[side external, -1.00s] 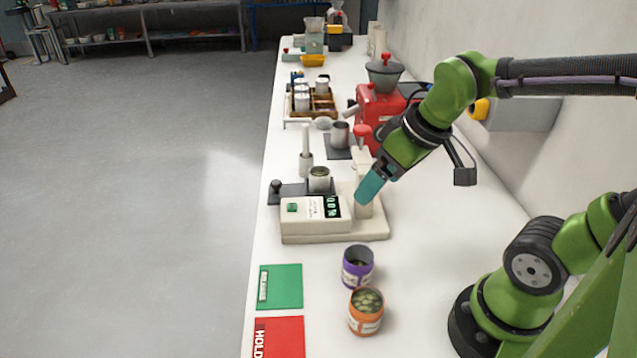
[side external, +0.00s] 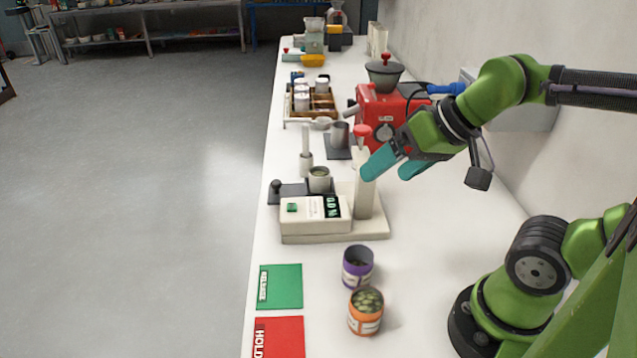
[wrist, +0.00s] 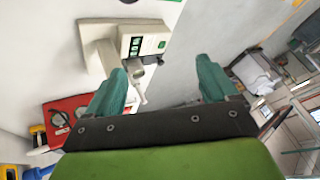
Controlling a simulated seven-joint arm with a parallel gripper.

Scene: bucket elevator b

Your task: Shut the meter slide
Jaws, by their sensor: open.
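The meter (side external: 315,215) is a cream box with a lit display, a green button and an upright post (side external: 363,185) with a red top. A dark slide (side external: 290,193) with a black knob (side external: 276,186) sticks out at the meter's left rear. A small cup with greenish contents (side external: 319,179) stands at the slide's right end. In the wrist view the meter (wrist: 132,45) lies beyond my gripper (wrist: 158,88); the slide is hard to make out there.
A purple can (side external: 357,267) and an orange can (side external: 366,312) stand in front of the meter, near green (side external: 281,287) and red (side external: 279,338) mats. A red machine (side external: 380,115) and a wooden tray (side external: 322,103) stand behind.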

